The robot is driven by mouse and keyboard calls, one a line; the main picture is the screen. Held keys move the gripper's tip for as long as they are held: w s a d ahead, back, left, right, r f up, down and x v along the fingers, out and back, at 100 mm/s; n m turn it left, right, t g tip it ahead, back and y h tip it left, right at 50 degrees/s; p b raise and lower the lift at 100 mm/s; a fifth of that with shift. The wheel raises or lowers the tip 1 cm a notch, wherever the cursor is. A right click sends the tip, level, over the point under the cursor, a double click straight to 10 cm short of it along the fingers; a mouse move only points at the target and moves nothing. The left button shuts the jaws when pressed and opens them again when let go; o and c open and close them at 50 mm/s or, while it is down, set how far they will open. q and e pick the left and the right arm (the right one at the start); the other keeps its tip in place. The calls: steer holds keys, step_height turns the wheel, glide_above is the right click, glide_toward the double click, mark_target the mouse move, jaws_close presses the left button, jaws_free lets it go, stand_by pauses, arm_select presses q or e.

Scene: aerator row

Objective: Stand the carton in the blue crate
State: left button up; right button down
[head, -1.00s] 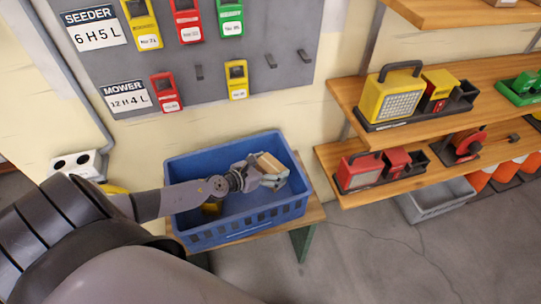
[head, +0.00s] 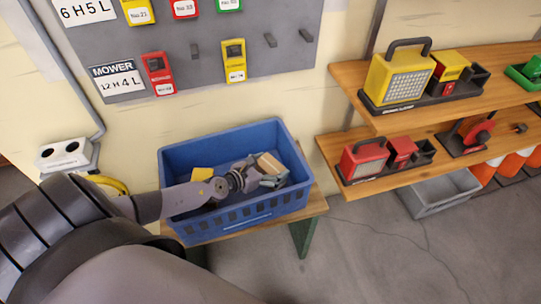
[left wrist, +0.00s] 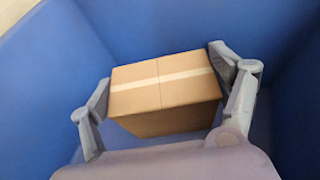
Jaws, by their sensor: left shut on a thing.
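The blue crate (head: 240,221) stands on a small wooden bench below the tag board. My left gripper (head: 272,174) reaches into it from the left and is shut on the brown carton (head: 269,163). In the left wrist view the carton (left wrist: 163,92) sits between the two fingers (left wrist: 165,90), with a pale tape strip across it and blue crate walls around it. I cannot tell whether the carton touches the crate floor. A yellow thing (head: 202,174) lies in the crate at its left side. My right gripper is not in view.
Wooden shelves (head: 345,150) at the right hold a yellow lamp-like unit (head: 400,76) and a red one (head: 363,159). A grey crate (head: 440,193) stands on the floor below. A socket box (head: 66,155) is on the wall at the left.

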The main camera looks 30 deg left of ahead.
arm_select(q)
steer(key=shift+f+b, duration=0.15)
steer(key=shift+b, duration=0.15)
steer(key=o, duration=1.7)
steer(key=shift+r+p, duration=0.2)
steer(key=shift+p, duration=0.1)
steer(key=v, duration=0.6)
steer(key=shift+f, duration=0.2)
steer(key=shift+v, duration=0.85)
steer(key=shift+r, duration=0.15)
